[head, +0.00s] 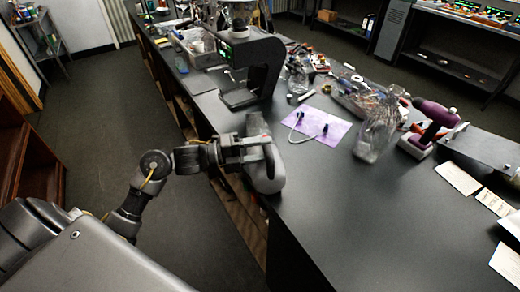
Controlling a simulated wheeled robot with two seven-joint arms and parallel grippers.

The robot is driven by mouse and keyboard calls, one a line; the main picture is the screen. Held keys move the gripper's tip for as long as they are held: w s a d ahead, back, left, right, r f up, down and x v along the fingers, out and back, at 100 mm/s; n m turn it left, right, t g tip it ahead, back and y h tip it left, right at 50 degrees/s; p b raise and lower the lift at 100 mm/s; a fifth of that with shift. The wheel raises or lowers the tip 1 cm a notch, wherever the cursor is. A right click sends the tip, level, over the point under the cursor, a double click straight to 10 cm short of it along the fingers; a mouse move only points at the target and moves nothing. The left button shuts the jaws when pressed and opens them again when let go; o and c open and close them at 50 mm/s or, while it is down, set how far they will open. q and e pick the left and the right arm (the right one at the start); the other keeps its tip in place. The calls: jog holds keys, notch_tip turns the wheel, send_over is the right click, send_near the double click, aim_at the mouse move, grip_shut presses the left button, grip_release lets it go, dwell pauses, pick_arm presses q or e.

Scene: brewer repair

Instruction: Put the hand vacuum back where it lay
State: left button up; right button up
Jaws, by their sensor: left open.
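The hand vacuum (265,178) is a grey, rounded body with a darker upper end. It stands at the left edge of the dark worktop, near the front corner. My left gripper (254,148) reaches in from the left at the vacuum's middle. Its fingers are open and lie across or around the grey body; the gripper hides part of it. Whether the fingers touch the vacuum, I cannot tell. My right gripper is not in view.
A black brewer (263,62) stands farther back on the worktop. Papers (458,178) lie at the far right. The front middle of the worktop is clear.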

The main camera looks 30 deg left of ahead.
pick_arm(q)
jog(key=shift+f, duration=0.2)
jog(key=shift+s+a, duration=0.1)
jog(key=shift+a, duration=0.05)
jog(key=b+v, duration=0.4)
jog(key=v, duration=0.6)
jog(key=shift+s+a+r, duration=0.2)
jog(key=shift+w, duration=0.1)
